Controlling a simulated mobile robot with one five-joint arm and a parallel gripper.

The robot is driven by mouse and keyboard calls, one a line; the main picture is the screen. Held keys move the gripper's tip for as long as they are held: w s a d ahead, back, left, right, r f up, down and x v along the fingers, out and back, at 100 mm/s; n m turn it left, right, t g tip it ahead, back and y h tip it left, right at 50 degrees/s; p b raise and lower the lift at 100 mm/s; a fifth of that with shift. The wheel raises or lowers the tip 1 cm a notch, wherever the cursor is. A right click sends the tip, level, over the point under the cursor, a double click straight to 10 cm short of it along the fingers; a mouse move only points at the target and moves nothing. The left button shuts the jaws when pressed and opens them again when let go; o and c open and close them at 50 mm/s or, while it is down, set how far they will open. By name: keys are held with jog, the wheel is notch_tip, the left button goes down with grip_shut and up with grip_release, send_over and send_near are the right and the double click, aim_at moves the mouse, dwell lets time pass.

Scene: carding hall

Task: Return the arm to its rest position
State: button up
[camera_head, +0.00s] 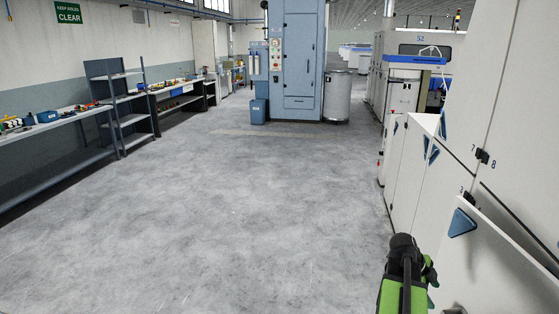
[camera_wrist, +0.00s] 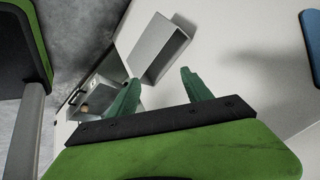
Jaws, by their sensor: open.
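My arm shows at the bottom right of the head view, green and black, close beside the white machine cabinets (camera_head: 500,262). In the wrist view my gripper (camera_wrist: 160,77) has two green fingers spread apart, with nothing held between them. A grey box-shaped fitting (camera_wrist: 158,48) on a white panel (camera_wrist: 245,50) lies just beyond the fingertips. I cannot tell whether the fingers touch it. The fingertips are not clear in the head view.
A white panel with a blue triangle (camera_head: 462,222) stands angled out near my arm. Left are a workbench (camera_head: 60,119) and grey shelf (camera_head: 120,100). A blue cabinet (camera_head: 300,60) and grey drum (camera_head: 337,96) stand ahead. The middle floor (camera_head: 200,200) is clear.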

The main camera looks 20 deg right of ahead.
jog(key=w+a+f+n+t+y, duration=0.1)
jog(key=w+a+n, duration=0.2)
jog(key=w+a, duration=0.6)
jog(key=w+a+f+n+t, duration=0.1)
jog(key=w+a+n, duration=0.3)
jog(key=a, duration=0.8)
jog(key=w+a+n+t+y, duration=0.1)
jog(key=w+a+n+t, duration=0.15)
jog(key=w+a, duration=0.65)
jog(key=s+a+f+n+g+y, duration=0.1)
jog(key=s+a+n+y, duration=0.1)
jog(key=a+n, duration=0.8)
jog(key=s+a+f+n+y, duration=0.1)
jog(key=s+a+n+y, duration=0.1)
jog(key=a+n, duration=0.8)
jog(key=a, duration=0.3)
jog(key=shift+s+a+f+n+g, duration=0.15)
jog(key=shift+s+a+n+g, duration=0.2)
